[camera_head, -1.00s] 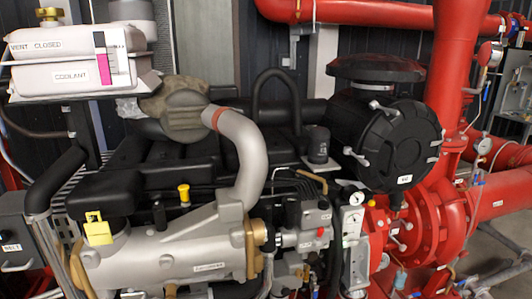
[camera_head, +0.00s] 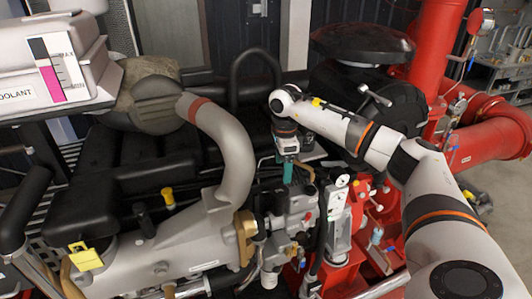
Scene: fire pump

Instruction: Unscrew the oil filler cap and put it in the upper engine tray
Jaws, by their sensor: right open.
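A small yellow cap (camera_head: 167,196) stands on the engine in the lower left of the head view. It looks like the oil filler cap, but no marking on it is readable. Nothing is seen holding it. My right gripper (camera_head: 288,172) has teal fingers and points down over the engine, right of the silver bent pipe and well to the right of the yellow cap. It is open, and I see nothing in it. I cannot make out the upper engine tray for certain. My left gripper is not in view.
The silver bent pipe (camera_head: 232,160) rises between the yellow cap and my right gripper. A black hose loop (camera_head: 258,53) stands behind. A yellow padlock-like piece (camera_head: 86,258) is at lower left. The coolant tank (camera_head: 40,70) is at upper left; red pipes (camera_head: 485,135) are at right.

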